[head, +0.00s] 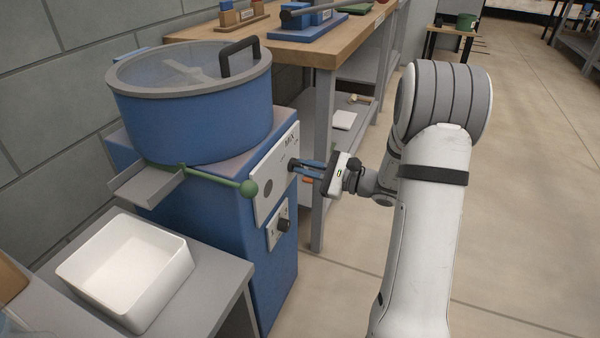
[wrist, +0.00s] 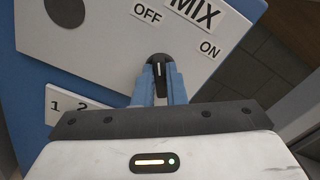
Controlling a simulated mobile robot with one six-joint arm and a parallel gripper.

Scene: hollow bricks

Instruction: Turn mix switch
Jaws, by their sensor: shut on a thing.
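The mix switch is a small black knob (wrist: 159,66) with a white mark, on a pale panel (wrist: 90,45) lettered MIX, OFF and ON. In the wrist view its mark runs roughly up and down the picture, and OFF lies above and ON to the upper right; I cannot tell the exact setting. In the head view the panel (head: 264,187) is on the blue mixer's (head: 190,118) right face. My gripper (head: 297,166) reaches it from the right. Its two blue fingers (wrist: 160,82) are shut on the knob, which they partly hide.
A green ball-ended lever (head: 249,189) sticks out beside the panel. A second black knob (head: 284,225) on a small numbered plate sits below. A white tray (head: 168,283) stands on a grey table at the lower left. A wooden workbench (head: 338,48) is behind. Open floor lies right.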

